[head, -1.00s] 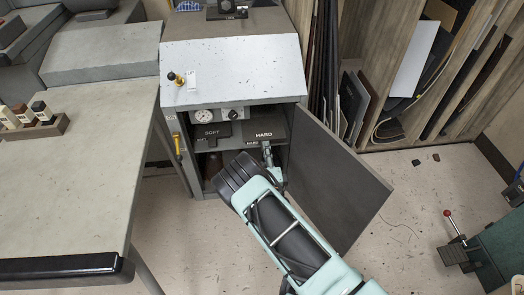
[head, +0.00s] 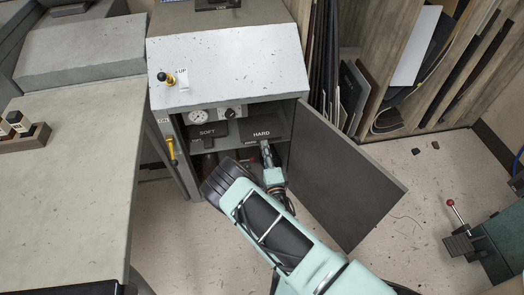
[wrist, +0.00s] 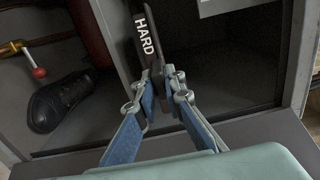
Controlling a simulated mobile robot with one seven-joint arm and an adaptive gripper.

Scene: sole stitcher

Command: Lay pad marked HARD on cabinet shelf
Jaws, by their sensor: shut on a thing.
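The dark pad marked HARD (head: 262,129) is inside the open cabinet, at shelf level on the right. My gripper (head: 267,158) reaches in from the front and is shut on the pad's near end. In the wrist view, the fingertips (wrist: 161,78) pinch the pad, with its white HARD lettering (wrist: 145,37) just beyond them. The cabinet shelf (head: 234,143) shows between the pads, with a small label on its front edge. I cannot tell whether the held pad touches the shelf.
A pad marked SOFT (head: 207,132) lies on the shelf's left. A gauge (head: 198,116) sits above it. The cabinet door (head: 345,180) stands open to the right of my arm. A dark shoe (wrist: 60,102) and a red knob (wrist: 39,72) are in the lower compartment. A workbench (head: 70,170) is at left.

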